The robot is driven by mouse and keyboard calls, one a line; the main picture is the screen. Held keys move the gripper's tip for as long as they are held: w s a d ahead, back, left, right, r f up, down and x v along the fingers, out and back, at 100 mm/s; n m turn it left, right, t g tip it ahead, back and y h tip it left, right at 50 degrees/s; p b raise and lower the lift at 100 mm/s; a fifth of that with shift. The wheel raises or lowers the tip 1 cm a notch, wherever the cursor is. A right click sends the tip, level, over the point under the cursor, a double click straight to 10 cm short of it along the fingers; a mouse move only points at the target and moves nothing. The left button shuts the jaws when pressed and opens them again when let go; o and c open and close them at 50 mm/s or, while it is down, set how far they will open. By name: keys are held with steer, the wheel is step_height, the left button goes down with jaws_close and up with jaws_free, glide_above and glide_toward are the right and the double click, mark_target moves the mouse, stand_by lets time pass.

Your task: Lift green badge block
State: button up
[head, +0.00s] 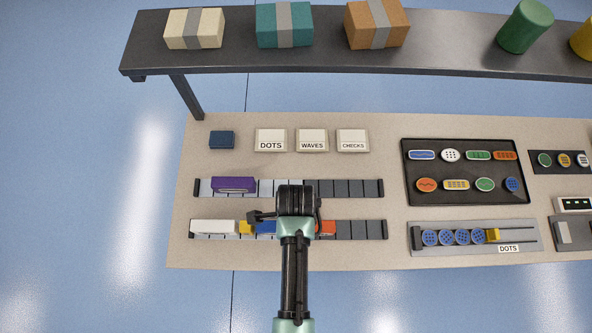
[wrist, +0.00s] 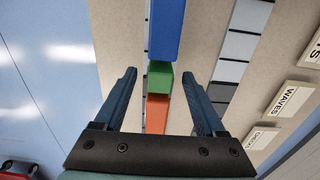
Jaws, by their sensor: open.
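The green badge block (wrist: 160,80) sits in a row on the near rail, between a longer blue block (wrist: 167,30) and an orange-red block (wrist: 157,112). In the head view my arm hides the green block, while the blue block (head: 265,228) and the orange-red block (head: 327,228) show on either side. My gripper (wrist: 159,76) is open and empty, with one finger on each side of the row near the green block. I cannot tell how far above it the fingertips are. My gripper also shows in the head view (head: 286,215).
A white block (head: 212,227) and a yellow block (head: 245,227) share the near rail (head: 365,230). A purple block (head: 233,185) sits on the far rail (head: 355,188). A badge tray (head: 465,171) lies to the right. A shelf (head: 450,45) with boxes stands behind.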

steer(key=shift+f, duration=0.2)
jaws_close()
stand_by(0.3)
